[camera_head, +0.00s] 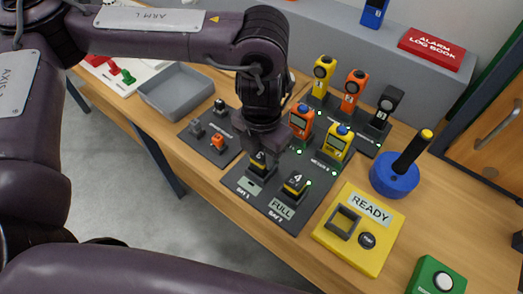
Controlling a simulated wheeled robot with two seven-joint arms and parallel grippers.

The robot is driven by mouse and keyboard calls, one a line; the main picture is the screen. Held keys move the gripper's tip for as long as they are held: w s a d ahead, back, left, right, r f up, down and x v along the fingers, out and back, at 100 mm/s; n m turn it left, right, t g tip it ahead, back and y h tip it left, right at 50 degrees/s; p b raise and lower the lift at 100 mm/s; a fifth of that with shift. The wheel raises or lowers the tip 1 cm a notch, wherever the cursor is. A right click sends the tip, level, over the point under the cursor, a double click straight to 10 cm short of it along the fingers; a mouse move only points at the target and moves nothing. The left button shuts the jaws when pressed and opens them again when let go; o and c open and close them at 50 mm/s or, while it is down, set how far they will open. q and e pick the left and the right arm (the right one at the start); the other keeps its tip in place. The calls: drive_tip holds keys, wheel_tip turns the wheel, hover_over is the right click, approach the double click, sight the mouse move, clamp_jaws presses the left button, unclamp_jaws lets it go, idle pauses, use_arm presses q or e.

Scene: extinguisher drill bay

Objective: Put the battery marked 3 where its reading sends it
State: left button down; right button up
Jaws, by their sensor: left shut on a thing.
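My left gripper (262,148) points down over the dark charger board (243,187) and is shut on a black battery with a yellow band (258,169). That battery is at bay 1; its number is too small to read surely, and I cannot tell whether it is fully seated. The small display by bay 1 (248,185) shows no text I can read. Another battery, marked 4 (295,185), sits in bay 2, whose display (281,208) reads FULL. A yellow pad with a READY label (352,247) has an open square socket (343,223). My right gripper is not in view.
Orange and yellow handheld devices (335,142) stand behind the charger, with more in a rack (352,91). A grey tray (178,92) and a dark board of small parts (207,143) lie left. A blue holder (394,176) and green button box (434,277) are right.

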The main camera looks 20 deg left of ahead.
use_arm(q)
drive_tip(key=shift+f+b, duration=0.35)
drive_tip(key=shift+f, duration=0.2)
drive_tip(key=c, duration=0.6)
unclamp_jaws()
drive_tip(key=shift+r+p, duration=3.55)
drive_tip(key=shift+p, duration=0.1)
drive_tip(key=shift+f, duration=0.1)
